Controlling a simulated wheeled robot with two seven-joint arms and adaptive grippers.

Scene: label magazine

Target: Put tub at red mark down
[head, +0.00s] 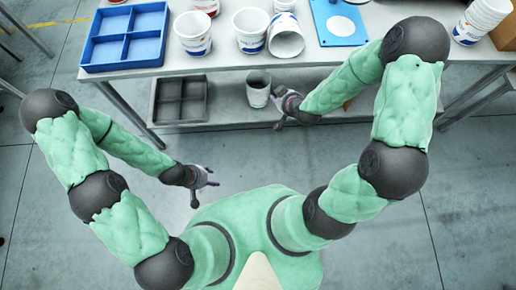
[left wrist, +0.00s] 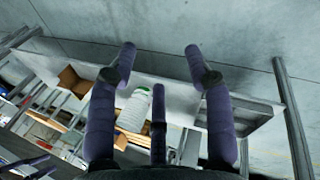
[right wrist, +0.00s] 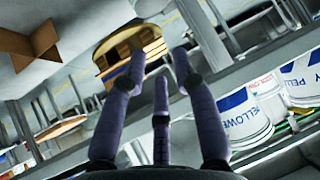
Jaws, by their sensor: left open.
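Several white tubs with blue labels stand along the table, including one tub (head: 193,33) beside the blue tray and another (head: 251,28) further right. One tub (head: 286,37) lies tilted on its side. A single tub (head: 258,88) stands lower, at the lower shelf. My right gripper (head: 283,103) is close to the right of this lower tub; its fingers (right wrist: 159,68) are apart with nothing between them. My left gripper (head: 206,178) is open and empty, in front of the table; its fingers (left wrist: 160,62) are spread. I cannot make out a red mark on any surface.
A blue compartment tray (head: 125,50) is on the table's left, and a blue plate with a white panel (head: 341,27) is right of the tubs. Stacked tubs (head: 480,20) stand far right. A dark tray (head: 180,98) lies on the lower shelf (head: 225,112).

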